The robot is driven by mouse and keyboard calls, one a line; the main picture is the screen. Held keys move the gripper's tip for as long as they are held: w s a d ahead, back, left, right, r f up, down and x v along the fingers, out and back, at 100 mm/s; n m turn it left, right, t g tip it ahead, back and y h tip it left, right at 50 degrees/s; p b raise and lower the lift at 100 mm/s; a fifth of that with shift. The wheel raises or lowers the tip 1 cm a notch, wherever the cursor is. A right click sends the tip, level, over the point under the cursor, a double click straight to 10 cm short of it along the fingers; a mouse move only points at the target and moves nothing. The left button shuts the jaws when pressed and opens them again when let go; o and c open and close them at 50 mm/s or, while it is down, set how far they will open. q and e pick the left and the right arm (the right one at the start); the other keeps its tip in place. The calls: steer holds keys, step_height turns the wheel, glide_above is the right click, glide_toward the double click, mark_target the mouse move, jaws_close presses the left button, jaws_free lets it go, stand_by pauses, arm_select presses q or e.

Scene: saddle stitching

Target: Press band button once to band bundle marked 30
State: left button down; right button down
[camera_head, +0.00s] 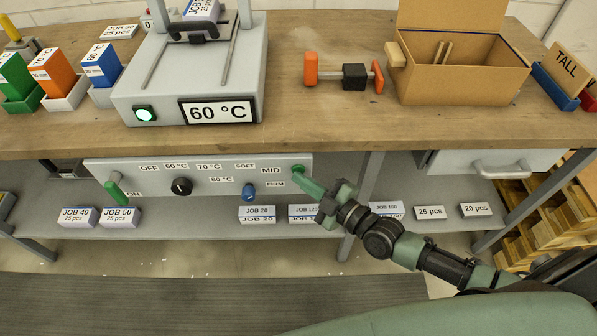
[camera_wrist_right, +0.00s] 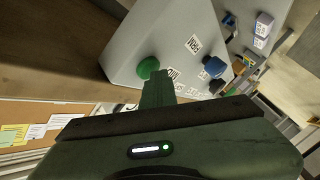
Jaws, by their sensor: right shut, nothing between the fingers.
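A light grey machine (camera_head: 190,75) stands on the wooden bench with a 60 °C display (camera_head: 217,111) and a lit green lamp (camera_head: 145,115). A bundle with a JOB label (camera_head: 201,10) sits in it, partly cut off; its number is hard to read. A green button (camera_head: 298,170) is at the right end of the grey control panel and also shows in the right wrist view (camera_wrist_right: 148,67). My right gripper (camera_head: 310,185) is shut and empty, its fingertips (camera_wrist_right: 158,88) at the button; I cannot tell whether they touch. My left gripper is not in view.
The panel (camera_head: 225,173) also carries a green lever (camera_head: 114,190), a black knob (camera_head: 181,186) and a blue knob (camera_head: 249,191). A clamp-like tool (camera_head: 345,75) and an open cardboard box (camera_head: 455,80) stand on the bench.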

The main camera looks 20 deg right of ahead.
stand_by(0.3)
steer(key=shift+s+a+p, duration=0.25)
steer(key=shift+s+p, duration=0.4)
steer(key=shift+s, duration=0.25)
steer(key=s+p, duration=0.1)
steer(key=s, duration=0.1)
steer(key=s+a+p, duration=0.1)
steer(key=s, duration=0.1)
steer(key=shift+s+a+p, duration=0.2)
steer(key=shift+s+p, duration=0.15)
steer(key=shift+s, duration=0.05)
stand_by(0.4)
